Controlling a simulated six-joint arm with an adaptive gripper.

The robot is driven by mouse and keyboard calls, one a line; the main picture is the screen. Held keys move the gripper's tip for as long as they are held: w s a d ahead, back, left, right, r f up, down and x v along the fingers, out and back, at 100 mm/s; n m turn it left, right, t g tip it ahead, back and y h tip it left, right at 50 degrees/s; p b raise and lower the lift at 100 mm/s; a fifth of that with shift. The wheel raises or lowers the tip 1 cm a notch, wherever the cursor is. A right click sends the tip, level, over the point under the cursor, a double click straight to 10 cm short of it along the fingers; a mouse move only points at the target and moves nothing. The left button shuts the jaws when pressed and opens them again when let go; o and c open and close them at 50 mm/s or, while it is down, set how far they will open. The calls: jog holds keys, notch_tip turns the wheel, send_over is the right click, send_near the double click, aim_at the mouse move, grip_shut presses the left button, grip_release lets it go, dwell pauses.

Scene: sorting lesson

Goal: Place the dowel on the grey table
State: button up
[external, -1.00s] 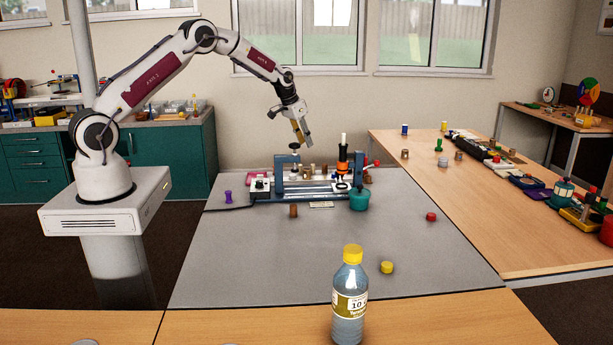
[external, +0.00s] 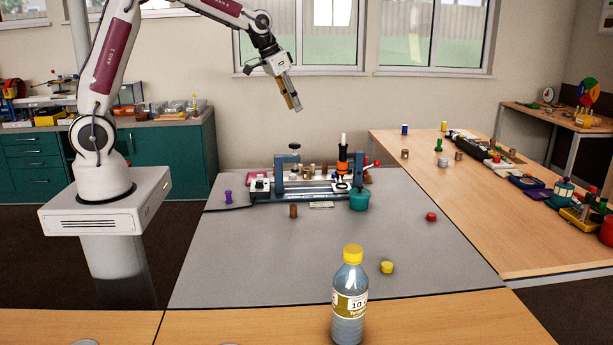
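The grey table (external: 235,265) fills the middle of the view, a broad flat top in front of my base. A small upright brown cylinder (external: 293,211), which looks like a dowel, stands on it just in front of the blue apparatus. My gripper (external: 294,104) is high in the air above and behind the apparatus, pointing down and slightly right, well clear of the table. A tan strip shows along its fingers; I cannot tell whether this is part of the gripper or a held piece. The fingers are too small to read as open or shut.
A blue apparatus (external: 282,177) with knobs and posts stands at the table's back, a teal pot (external: 359,198) beside it. A purple spool (external: 228,197), red cap (external: 431,217) and yellow cap (external: 387,267) are spread about. A bottle (external: 349,305) stands in front. The table's left front is clear.

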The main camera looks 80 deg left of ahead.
jog(key=s+d+r+m, duration=0.1)
jog(key=s+d+r, duration=0.45)
jog(key=d, duration=0.35)
jog(key=s+d+m, duration=0.1)
jog(key=s+d, duration=0.3)
jog(key=s, duration=0.4)
jog(key=s+d+f+m+h, duration=0.1)
jog(key=s+d, duration=0.4)
jog(key=s, duration=0.4)
jog(key=s+d+m+t, duration=0.1)
jog(key=s+d, duration=0.4)
jog(key=s, duration=0.4)
jog(key=shift+d+f+h, duration=0.25)
jog(key=shift+f+h, duration=0.1)
jog(key=shift+h, duration=0.05)
